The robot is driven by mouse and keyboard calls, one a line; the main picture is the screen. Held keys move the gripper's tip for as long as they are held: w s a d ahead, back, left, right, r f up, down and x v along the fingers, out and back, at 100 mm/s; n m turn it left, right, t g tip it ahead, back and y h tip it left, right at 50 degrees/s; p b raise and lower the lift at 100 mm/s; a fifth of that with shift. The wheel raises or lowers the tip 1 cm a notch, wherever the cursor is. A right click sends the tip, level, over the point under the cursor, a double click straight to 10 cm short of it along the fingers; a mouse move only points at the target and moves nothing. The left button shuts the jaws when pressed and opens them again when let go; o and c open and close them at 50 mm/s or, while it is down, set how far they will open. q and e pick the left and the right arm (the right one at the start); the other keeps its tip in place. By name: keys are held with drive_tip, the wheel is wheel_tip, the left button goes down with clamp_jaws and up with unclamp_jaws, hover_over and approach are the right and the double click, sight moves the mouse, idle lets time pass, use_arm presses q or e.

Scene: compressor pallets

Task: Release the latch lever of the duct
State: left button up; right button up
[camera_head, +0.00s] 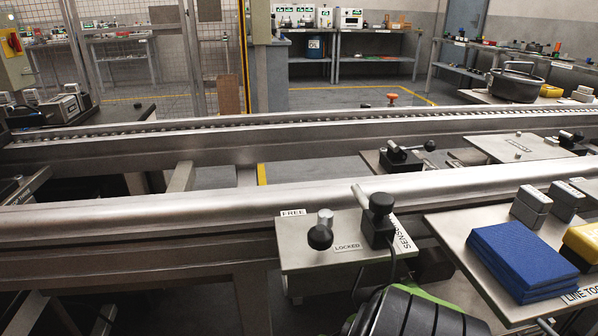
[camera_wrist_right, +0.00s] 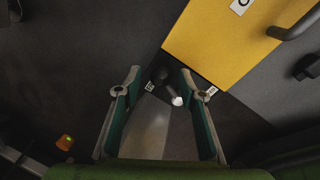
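In the head view, a small grey plate (camera_head: 300,256) sits on the near side of the front metal rail. It carries the latch lever (camera_head: 320,236), with a silver hub and a black ball knob. The knob points toward the viewer, between the FREE label (camera_head: 292,212) and the LOCKED label (camera_head: 347,247), nearer LOCKED. My right gripper (camera_wrist_right: 161,72) is open in the right wrist view. Beyond and between its fingers is a dark object with a white tip (camera_wrist_right: 177,100); I cannot tell what it is. My left gripper is not in view.
A black sensor post (camera_head: 379,220) with a silver rod stands right of the lever. A shelf (camera_head: 455,222) at right holds blue pads (camera_head: 520,262) and grey blocks. A green and black part of my arm is at the bottom. The right wrist view shows a yellow panel (camera_wrist_right: 225,40).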

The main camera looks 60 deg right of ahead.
wheel_tip(320, 180, up, 7)
drive_tip(key=s, duration=0.1)
drive_tip(key=shift+a, duration=0.25)
drive_tip(key=shift+s+a+f, duration=0.1)
drive_tip(key=shift+s+f, duration=0.05)
drive_tip(key=shift+s, duration=0.05)
idle(0.5)
